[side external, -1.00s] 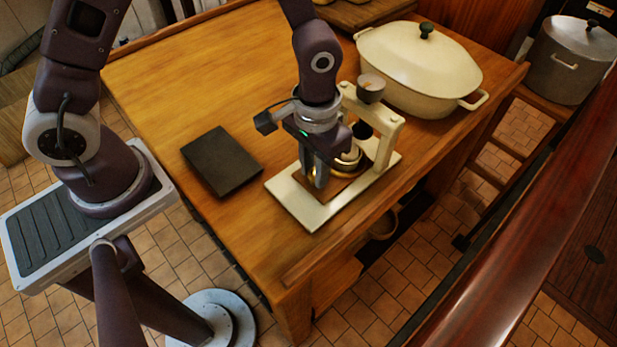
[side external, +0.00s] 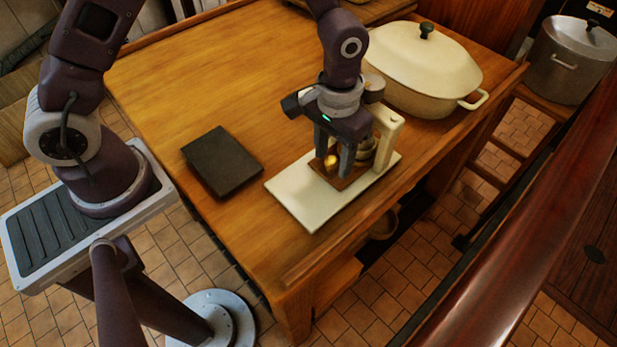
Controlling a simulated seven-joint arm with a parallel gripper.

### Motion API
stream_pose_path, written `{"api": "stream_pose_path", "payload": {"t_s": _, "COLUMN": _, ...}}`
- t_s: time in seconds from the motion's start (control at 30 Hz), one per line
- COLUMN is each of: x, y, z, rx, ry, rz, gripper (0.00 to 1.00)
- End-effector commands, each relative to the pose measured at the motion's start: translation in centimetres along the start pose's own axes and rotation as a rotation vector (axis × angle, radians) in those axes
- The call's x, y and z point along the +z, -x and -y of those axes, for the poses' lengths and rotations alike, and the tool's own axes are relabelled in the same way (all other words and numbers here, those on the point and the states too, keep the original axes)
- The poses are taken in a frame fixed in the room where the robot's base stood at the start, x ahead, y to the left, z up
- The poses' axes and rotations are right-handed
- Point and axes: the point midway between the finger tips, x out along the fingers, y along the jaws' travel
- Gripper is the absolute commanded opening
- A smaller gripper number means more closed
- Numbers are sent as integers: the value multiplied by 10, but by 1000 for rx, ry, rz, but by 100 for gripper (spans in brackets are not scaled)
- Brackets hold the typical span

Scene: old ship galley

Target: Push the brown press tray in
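The brown press tray (side external: 347,180) lies low in the cream press (side external: 389,131), on its pale base board (side external: 312,202). Its near edge shows below my gripper. A round gold knob (side external: 331,162) shows at the tray's near left. My gripper (side external: 334,165) points down over the near part of the tray. Its two dark fingers are apart, with the knob visible between them; I cannot tell whether they touch the knob or the tray. My gripper and wrist hide part of the press frame and the tray's far part.
A dark flat slab (side external: 222,161) lies on the wooden table (side external: 190,85) left of the press. A large cream lidded pot (side external: 421,67) stands close behind the press. The table's front edge is close on the right.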

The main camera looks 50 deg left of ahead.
Motion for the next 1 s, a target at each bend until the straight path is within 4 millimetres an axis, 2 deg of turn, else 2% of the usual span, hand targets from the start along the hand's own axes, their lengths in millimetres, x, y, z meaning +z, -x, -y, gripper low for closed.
{"api": "stream_pose_path", "payload": {"t_s": 0.23, "x": 0, "y": 4, "z": 0, "rx": 0, "ry": 0, "rz": 0, "gripper": 47}}
{"api": "stream_pose_path", "payload": {"t_s": 0.73, "x": 0, "y": 66, "z": 0, "rx": -1, "ry": -1, "rz": 1, "gripper": 47}}
{"api": "stream_pose_path", "payload": {"t_s": 1.0, "x": 1, "y": 70, "z": 0, "rx": -1, "ry": -1, "rz": 3, "gripper": 47}}
